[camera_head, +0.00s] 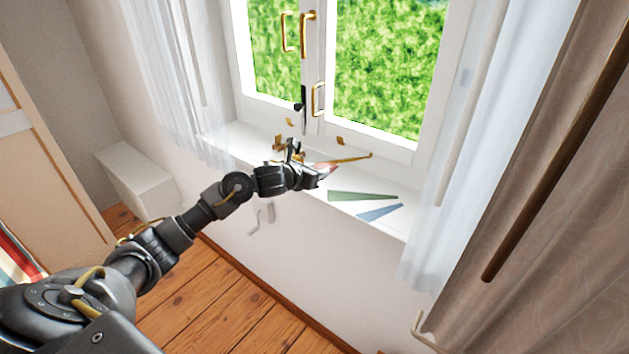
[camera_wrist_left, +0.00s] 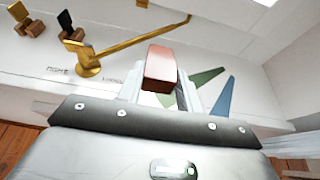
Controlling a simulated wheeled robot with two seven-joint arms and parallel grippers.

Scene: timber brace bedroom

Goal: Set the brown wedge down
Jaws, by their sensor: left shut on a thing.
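The brown wedge (camera_wrist_left: 160,66) shows as a reddish-brown block between the fingers of my left gripper in the left wrist view. In the head view, my left gripper (camera_head: 322,173) is over the white window sill (camera_head: 320,187), with a small pinkish-brown bit of the wedge (camera_head: 326,166) at its tip. The gripper is shut on the wedge. I cannot tell whether the wedge touches the sill. My right gripper is not in view.
A green wedge (camera_head: 360,196) and a blue wedge (camera_head: 380,212) lie on the sill to the right of the gripper. A brass window stay (camera_head: 347,159) stands close behind it. Sheer curtains (camera_head: 458,150) hang at the sill's right end.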

